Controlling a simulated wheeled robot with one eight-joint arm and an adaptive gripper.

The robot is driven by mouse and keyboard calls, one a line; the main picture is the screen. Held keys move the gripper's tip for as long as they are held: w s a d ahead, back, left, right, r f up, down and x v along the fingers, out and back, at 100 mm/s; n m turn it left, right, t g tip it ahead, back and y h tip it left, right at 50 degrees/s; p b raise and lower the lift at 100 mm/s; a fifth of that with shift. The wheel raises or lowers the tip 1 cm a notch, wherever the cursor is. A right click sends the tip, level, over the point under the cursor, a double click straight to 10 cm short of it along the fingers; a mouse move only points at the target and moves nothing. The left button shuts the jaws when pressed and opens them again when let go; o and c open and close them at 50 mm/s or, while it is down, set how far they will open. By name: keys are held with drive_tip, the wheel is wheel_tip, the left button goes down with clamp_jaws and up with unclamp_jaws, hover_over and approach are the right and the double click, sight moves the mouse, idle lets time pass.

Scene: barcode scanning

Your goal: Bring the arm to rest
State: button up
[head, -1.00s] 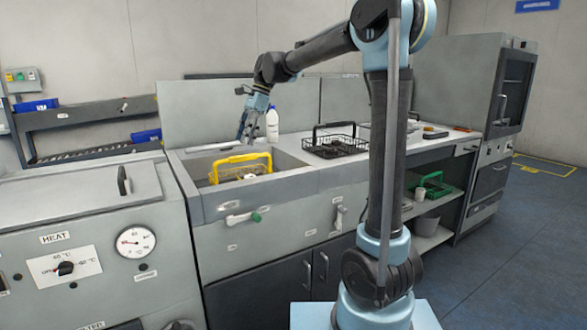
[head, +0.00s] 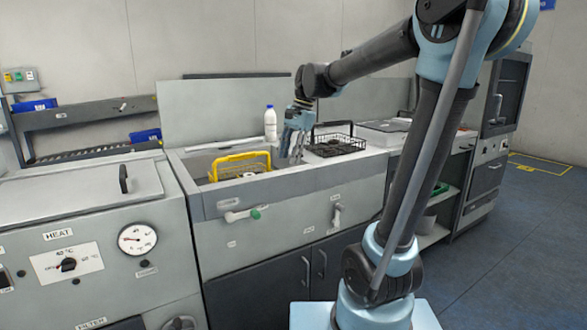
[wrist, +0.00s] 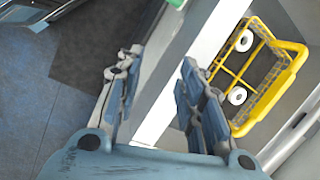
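My gripper (head: 291,154) hangs from my extended arm, fingers pointing down, at the right end of the sink and left of the black basket in the head view. In the wrist view my gripper (wrist: 160,62) has its two blue-grey fingers apart. I cannot tell whether the fingertips touch the counter.
A yellow basket (head: 241,157) stands in the sink (head: 205,195); it also shows in the wrist view (wrist: 291,47) with white rings inside. A white bottle (head: 270,124) stands behind. A black wire basket (head: 350,142) is right of my gripper. The floor at right is clear.

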drive_tip(key=s+d+f+n+t+h, duration=0.2)
drive_tip(key=s+d+f+n, duration=0.6)
drive_tip(key=s+d+f, duration=1.1)
drive_tip(key=shift+d+f+t+h, duration=0.3)
drive_tip(key=shift+d+f+h, duration=0.3)
drive_tip(key=shift+f, duration=0.35)
drive_tip(key=shift+s+r, duration=0.3)
drive_tip(key=shift+s, duration=0.15)
